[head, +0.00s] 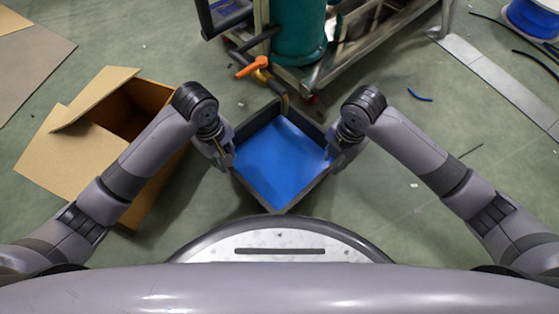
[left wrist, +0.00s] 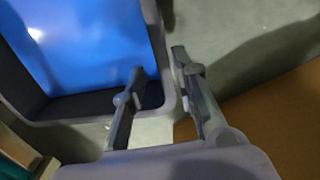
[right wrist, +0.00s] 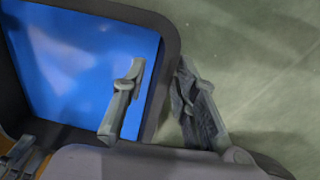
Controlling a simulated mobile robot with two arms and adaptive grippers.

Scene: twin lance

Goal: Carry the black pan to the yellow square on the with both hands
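The black pan (head: 303,122) is a square, dark-walled tray with a bright blue inside. It sits in the middle of the head view, one corner towards me. My left gripper (head: 228,157) is at its left side and my right gripper (head: 331,155) at its right side. In the left wrist view the pan's rim (left wrist: 160,40) lies between spread fingers, one over the inside and one outside. The right wrist view shows the same around the right rim (right wrist: 170,50). Gaps show beside the wall, so both grippers look open. I see no yellow square.
An open cardboard box (head: 150,195) stands close to the pan's left, beneath my left arm. A metal-framed cart (head: 385,45) with a green cylinder (head: 298,35) stands just behind the pan. An orange-handled valve (head: 252,67) juts near its back corner. Floor at right is mostly clear.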

